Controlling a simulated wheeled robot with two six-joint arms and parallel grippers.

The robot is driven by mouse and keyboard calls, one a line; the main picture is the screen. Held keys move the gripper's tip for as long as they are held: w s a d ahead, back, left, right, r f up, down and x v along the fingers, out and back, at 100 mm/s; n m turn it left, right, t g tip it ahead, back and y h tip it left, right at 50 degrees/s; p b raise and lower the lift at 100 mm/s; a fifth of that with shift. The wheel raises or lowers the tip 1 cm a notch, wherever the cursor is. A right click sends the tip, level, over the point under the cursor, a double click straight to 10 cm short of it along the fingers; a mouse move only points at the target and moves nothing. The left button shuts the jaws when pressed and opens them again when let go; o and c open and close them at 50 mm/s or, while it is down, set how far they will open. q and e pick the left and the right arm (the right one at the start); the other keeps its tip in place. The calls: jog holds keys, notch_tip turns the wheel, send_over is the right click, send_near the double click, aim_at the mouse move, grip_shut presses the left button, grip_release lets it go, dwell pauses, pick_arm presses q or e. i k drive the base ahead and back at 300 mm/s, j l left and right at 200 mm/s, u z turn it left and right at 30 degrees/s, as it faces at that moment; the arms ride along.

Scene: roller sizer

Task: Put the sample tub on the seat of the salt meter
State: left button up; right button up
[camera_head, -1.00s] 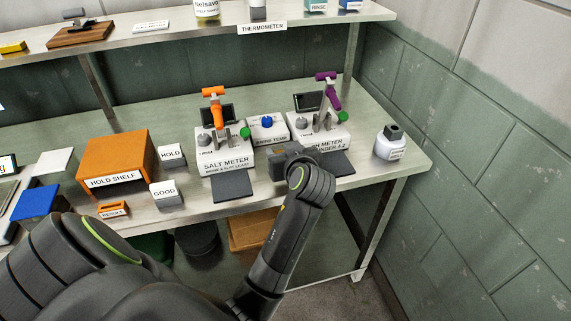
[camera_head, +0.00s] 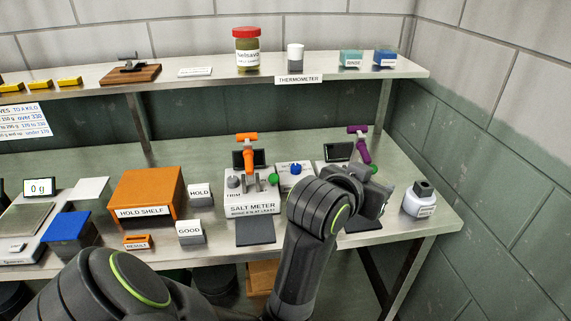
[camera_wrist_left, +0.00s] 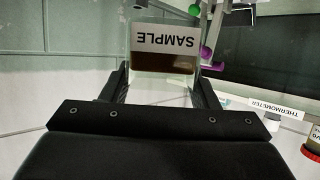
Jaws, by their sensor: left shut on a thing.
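The sample tub (camera_wrist_left: 165,85) is a clear container with a dark brown layer and a SAMPLE label that reads upside down in the left wrist view. My left gripper (camera_wrist_left: 163,88) is shut on it, one finger at each side. In the head view my left gripper (camera_head: 376,200) is in front of the purple-handled meter, right of the salt meter, and mostly hidden by my own arm. The salt meter (camera_head: 251,203) is a white block with an orange-handled clamp, a green knob and a small dark screen. Its seat is hard to make out. My right gripper is not in view.
A blue-knobbed box (camera_head: 293,178) stands between the meters, and the purple-handled meter (camera_head: 362,150) is partly covered by my arm. A white bottle (camera_head: 420,200) stands at right. The orange hold shelf (camera_head: 148,193) and GOOD block (camera_head: 190,232) are at left. An upper shelf (camera_head: 210,82) runs behind.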

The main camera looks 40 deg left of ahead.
aim_at(255, 231)
jog(key=i+l, duration=0.1)
jog(key=l, duration=0.2)
jog(key=i+l+u, duration=0.1)
jog(key=l, duration=0.2)
jog(key=i+l, duration=0.15)
jog(key=l, duration=0.2)
jog(key=i+l+u, duration=0.1)
jog(key=l, duration=0.2)
jog(key=u, duration=1)
